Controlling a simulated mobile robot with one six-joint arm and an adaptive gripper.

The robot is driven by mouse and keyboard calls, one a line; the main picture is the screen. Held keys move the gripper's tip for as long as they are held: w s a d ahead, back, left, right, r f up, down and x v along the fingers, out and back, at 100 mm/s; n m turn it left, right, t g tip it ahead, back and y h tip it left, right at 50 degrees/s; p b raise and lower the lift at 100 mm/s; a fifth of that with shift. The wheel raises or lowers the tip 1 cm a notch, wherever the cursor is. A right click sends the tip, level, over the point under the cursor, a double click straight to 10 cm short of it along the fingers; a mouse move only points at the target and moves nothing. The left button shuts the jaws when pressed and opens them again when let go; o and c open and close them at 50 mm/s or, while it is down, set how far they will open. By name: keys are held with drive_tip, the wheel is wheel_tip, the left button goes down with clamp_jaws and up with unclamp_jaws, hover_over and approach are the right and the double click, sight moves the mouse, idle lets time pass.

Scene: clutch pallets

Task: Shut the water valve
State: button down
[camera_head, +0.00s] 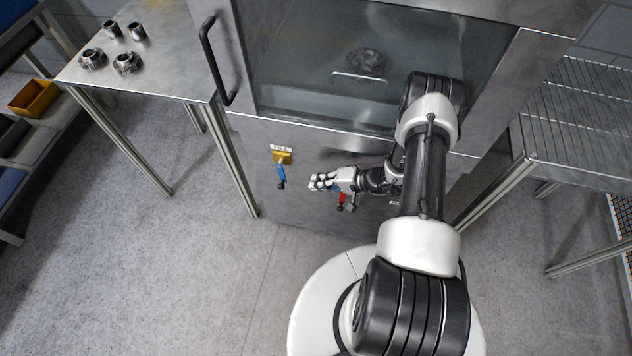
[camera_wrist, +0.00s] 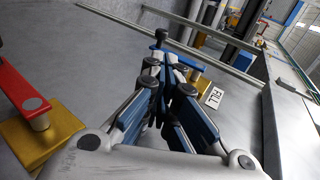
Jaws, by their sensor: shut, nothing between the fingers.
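A valve with a blue handle (camera_head: 282,173) and a yellow body (camera_head: 282,157) is on the front panel, under a white label. Its handle hangs down and ends in a dark knob. In the wrist view the blue handle (camera_wrist: 178,55) shows just beyond my fingertips, beside the label (camera_wrist: 214,97). My gripper (camera_head: 313,183) is shut and empty, to the right of the blue handle, with a gap in the head view. A second valve's red handle (camera_head: 341,198) is partly hidden behind my gripper; the red handle (camera_wrist: 18,88) is at left in the wrist view.
The steel cabinet (camera_head: 300,190) has a glass front and a black door handle (camera_head: 208,60) at left. A steel table (camera_head: 165,75) with several metal parts stands left, a wire rack (camera_head: 580,120) right. The floor (camera_head: 190,260) at left is clear.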

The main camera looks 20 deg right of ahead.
drive_tip(key=b+x, duration=0.3)
drive_tip(key=x, duration=0.8)
drive_tip(key=shift+s, duration=0.1)
